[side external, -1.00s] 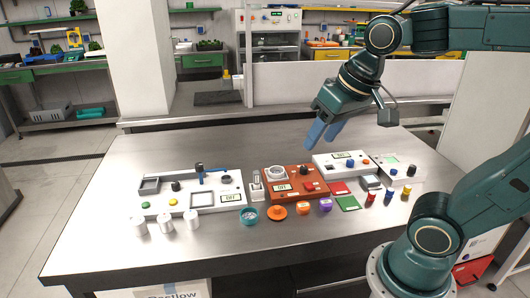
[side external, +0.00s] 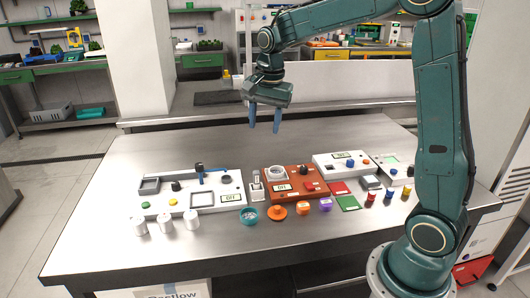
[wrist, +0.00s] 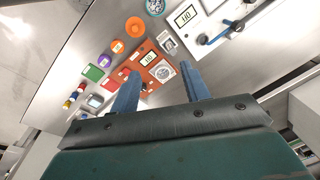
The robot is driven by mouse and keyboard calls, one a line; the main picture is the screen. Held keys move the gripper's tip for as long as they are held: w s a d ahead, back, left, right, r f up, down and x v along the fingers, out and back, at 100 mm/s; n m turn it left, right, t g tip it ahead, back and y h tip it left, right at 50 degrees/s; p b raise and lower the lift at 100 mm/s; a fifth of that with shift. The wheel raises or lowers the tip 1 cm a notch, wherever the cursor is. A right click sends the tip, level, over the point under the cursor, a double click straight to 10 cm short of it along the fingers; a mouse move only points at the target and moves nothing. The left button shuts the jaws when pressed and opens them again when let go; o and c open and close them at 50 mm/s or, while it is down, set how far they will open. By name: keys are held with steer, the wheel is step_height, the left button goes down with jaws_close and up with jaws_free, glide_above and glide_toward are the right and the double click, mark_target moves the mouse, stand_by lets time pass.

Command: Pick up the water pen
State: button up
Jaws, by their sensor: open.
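My gripper (side external: 264,122) is open and empty, its two blue fingers pointing down, high above the back middle of the steel table. Its fingers also show in the wrist view (wrist: 161,78). No object is clearly labelled as the water pen. A thin blue bar (side external: 214,168) lies by a black knob on the left white device, and it shows in the wrist view too (wrist: 218,37). A small pale upright piece in a grey holder (side external: 257,188) stands between the left device and the orange device. I cannot tell which of these is the pen. My gripper touches neither.
The left white device (side external: 165,206) and orange device (side external: 290,197) stand mid-table. Another white device (side external: 335,170) stands right of them. White cups (side external: 165,222), a teal bowl (side external: 249,215) and coloured pots line the front.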

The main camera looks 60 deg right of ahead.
mark_target(256, 172)
steer(key=shift+w+d+f+m+g, duration=0.25)
steer(key=shift+w+d+f+m, duration=0.75)
steer(key=shift+f, duration=1.9)
steer(key=shift+w+d+f+m+g, duration=0.3)
steer(key=shift+w+d+f+m, duration=0.7)
steer(key=shift+f, duration=1.85)
steer(key=shift+w+d+f+m+g, duration=0.25)
steer(key=shift+w+d+f+m, duration=0.75)
steer(key=shift+f, duration=1.9)
steer(key=shift+w+a+f+n, duration=0.1)
steer(key=shift+w+a+n, duration=0.15)
steer(key=shift+n, duration=0.15)
steer(key=shift+w+a+f, duration=0.1)
steer(key=shift+w+f, duration=0.05)
steer(key=shift+f, duration=2.35)
jaws_close()
